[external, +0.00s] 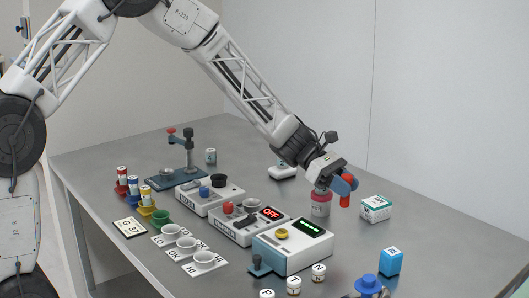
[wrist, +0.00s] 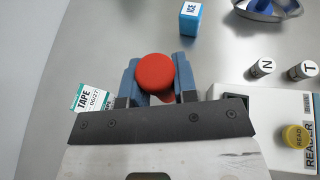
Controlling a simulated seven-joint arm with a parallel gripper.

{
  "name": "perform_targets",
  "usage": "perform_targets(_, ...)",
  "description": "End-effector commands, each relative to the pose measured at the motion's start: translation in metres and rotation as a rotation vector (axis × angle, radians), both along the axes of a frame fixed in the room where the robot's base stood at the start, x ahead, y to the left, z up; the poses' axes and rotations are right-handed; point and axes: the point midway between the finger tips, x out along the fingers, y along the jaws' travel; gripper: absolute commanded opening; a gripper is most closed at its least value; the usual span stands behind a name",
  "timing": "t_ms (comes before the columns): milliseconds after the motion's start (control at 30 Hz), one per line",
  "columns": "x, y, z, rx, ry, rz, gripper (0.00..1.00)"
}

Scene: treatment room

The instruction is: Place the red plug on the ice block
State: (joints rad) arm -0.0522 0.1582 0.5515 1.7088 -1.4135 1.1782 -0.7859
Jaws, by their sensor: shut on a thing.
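The red plug (external: 347,178) is held between the blue fingers of my gripper (external: 343,187). In the wrist view the plug's round red top (wrist: 155,71) shows between the two fingertips of my gripper (wrist: 156,64). My gripper is shut on it, and the fingers hide part of its sides. The ice block (external: 390,262) is a small blue box with a white label, standing on the table at the right front. It also shows at the top of the wrist view (wrist: 190,20), apart from the plug and ahead of my gripper.
A white tape box (external: 376,208) stands near the gripper, and a pink-lidded jar (external: 321,204) is close beside it. The reader box (external: 292,247) is left of the ice block. A blue-topped object (external: 368,285) and lettered cylinders (external: 294,285) stand in front.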

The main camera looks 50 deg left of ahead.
Motion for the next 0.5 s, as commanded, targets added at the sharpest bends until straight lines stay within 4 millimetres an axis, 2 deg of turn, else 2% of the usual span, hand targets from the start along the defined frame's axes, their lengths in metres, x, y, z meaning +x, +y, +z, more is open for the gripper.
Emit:
perform_targets(267, -0.007, -0.007, 0.001, -0.001, -0.001, -0.004, 0.06)
perform_targets(500, -0.036, -0.034, 0.006, -0.001, -0.003, -0.013, 0.06)
